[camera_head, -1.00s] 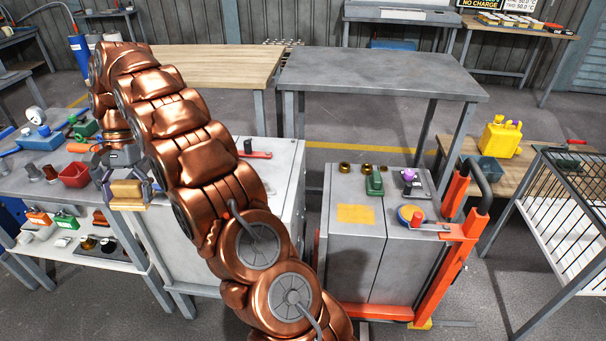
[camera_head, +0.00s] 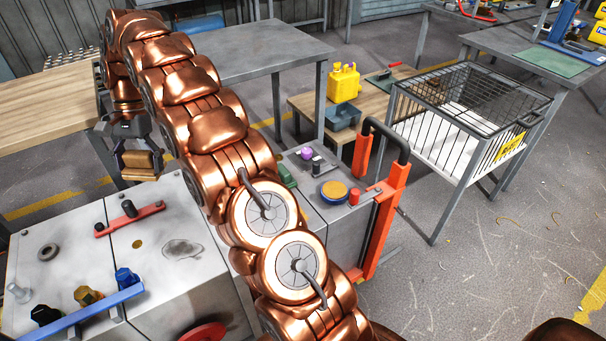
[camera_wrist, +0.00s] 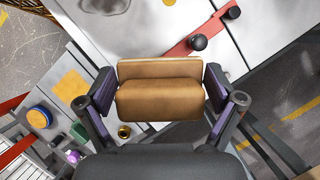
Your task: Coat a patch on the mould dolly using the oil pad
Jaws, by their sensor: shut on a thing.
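My gripper (camera_head: 136,158) is shut on the oil pad (camera_head: 143,160), a tan block. The wrist view shows the pad (camera_wrist: 158,98) between the two dark fingers of my gripper (camera_wrist: 158,88). The mould dolly (camera_head: 340,222) has a grey top and an orange upright frame, right of centre in the head view; my arm hides much of it. A yellow patch (camera_wrist: 70,86) shows on a grey top at left in the wrist view; it is hidden in the head view. The pad is held up, apart from the dolly, near the far edge of another grey block.
That grey block (camera_head: 75,245) carries a red bar (camera_head: 130,219) and a blue bar (camera_head: 88,311) with knobs. A round blue tin (camera_head: 333,191) sits on the dolly. A wire cage cart (camera_head: 455,130), grey table (camera_head: 260,50) and yellow can (camera_head: 344,82) stand beyond. Floor at right is clear.

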